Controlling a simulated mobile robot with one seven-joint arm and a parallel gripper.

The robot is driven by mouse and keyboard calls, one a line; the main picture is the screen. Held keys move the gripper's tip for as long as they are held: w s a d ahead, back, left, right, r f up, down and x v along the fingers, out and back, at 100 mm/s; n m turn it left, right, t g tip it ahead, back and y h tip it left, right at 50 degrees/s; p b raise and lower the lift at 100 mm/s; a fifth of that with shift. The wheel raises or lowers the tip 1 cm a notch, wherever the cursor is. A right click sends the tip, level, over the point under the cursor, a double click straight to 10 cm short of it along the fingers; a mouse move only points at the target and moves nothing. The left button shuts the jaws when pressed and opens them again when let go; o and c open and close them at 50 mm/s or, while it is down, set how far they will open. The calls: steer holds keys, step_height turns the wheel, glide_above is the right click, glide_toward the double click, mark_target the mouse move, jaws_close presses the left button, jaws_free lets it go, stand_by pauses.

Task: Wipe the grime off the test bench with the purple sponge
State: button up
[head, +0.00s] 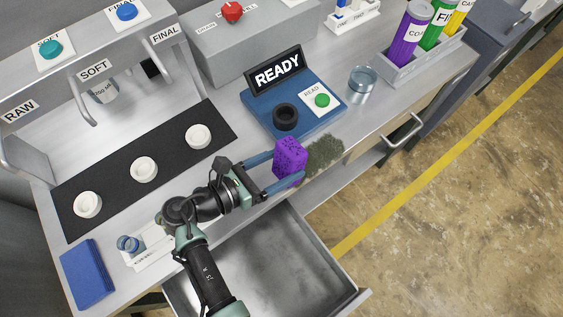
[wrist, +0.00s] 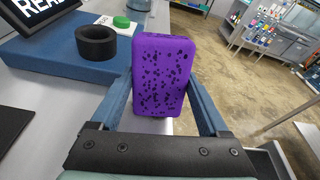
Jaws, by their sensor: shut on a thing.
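The purple sponge (head: 290,160) has dark specks and is held upright between the fingers of my gripper (head: 278,172). In the wrist view the sponge (wrist: 160,75) fills the space between the two blue fingers. The grime (head: 324,154) is a dark grey-green patch on the test bench (head: 365,126), at its front edge and just right of the sponge. The sponge overlaps the patch's left side in the head view; I cannot tell whether it touches the bench. In the wrist view the grime is hidden behind the sponge.
A blue tester (head: 262,106) with a READY display and black ring stands just behind the sponge. A glass beaker (head: 362,80) stands beyond the grime. An open, empty drawer (head: 270,265) juts out below the front edge. White cups (head: 144,169) stand on a black mat at left.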

steer(key=shift+f, duration=0.25)
stand_by(0.6)
steer(key=shift+w+d+r+p, duration=0.1)
steer(key=shift+w+d+p, duration=0.1)
steer(key=shift+w+d, duration=0.4)
steer(key=shift+w+d+p, duration=0.15)
steer(key=shift+w+d, duration=0.2)
steer(key=shift+d, duration=0.4)
steer(key=shift+r+x, duration=0.2)
steer(key=shift+x, duration=0.95)
steer(key=shift+r+x, duration=0.2)
steer(key=shift+x, duration=1)
steer(key=shift+w+d+r, duration=0.1)
steer(key=shift+w+d, duration=0.7)
steer(key=shift+d, duration=0.3)
steer(key=shift+w+d, duration=0.85)
steer(key=shift+d, duration=0.3)
steer(key=shift+w+d+r, duration=0.1)
steer(key=shift+w+d, duration=0.7)
steer(key=shift+d, duration=0.3)
steer(key=shift+f, duration=0.15)
steer(key=shift+a, duration=0.1)
